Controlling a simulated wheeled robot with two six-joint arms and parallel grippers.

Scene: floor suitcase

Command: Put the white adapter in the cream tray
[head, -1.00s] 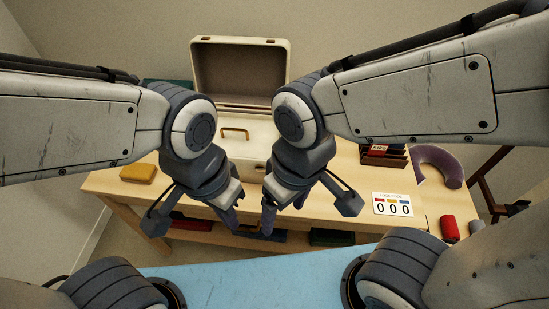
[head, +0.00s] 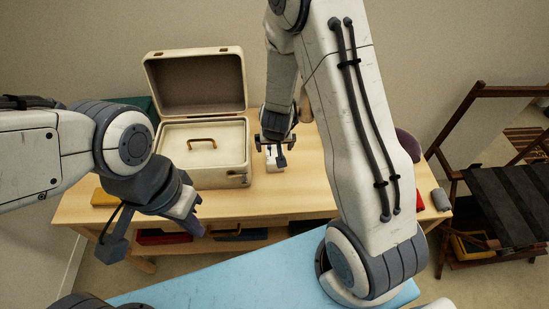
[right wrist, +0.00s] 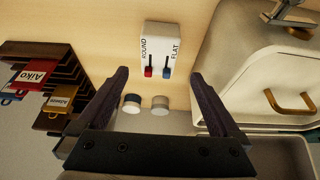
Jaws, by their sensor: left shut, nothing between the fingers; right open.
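The white adapter (right wrist: 159,48) stands on the wooden table right of the suitcase. It has a red and a blue slider, marked ROUND and FLAT. It also shows in the head view (head: 271,160), partly covered by my right gripper (head: 275,143). In the right wrist view my right gripper (right wrist: 160,76) is open and empty, its fingertips short of the adapter on either side. The cream tray (head: 220,161), with a brass handle, sits in the open suitcase; it also shows in the right wrist view (right wrist: 240,88). My left gripper (head: 195,230) is shut and empty by the table's front edge.
Two small round pieces (right wrist: 145,103) show between my right fingers. A dark rack (right wrist: 55,75) holds name tags at left in that view. The suitcase lid (head: 196,82) stands open. A folding rack (head: 500,190) stands right of the table; a blue surface (head: 220,280) lies in front.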

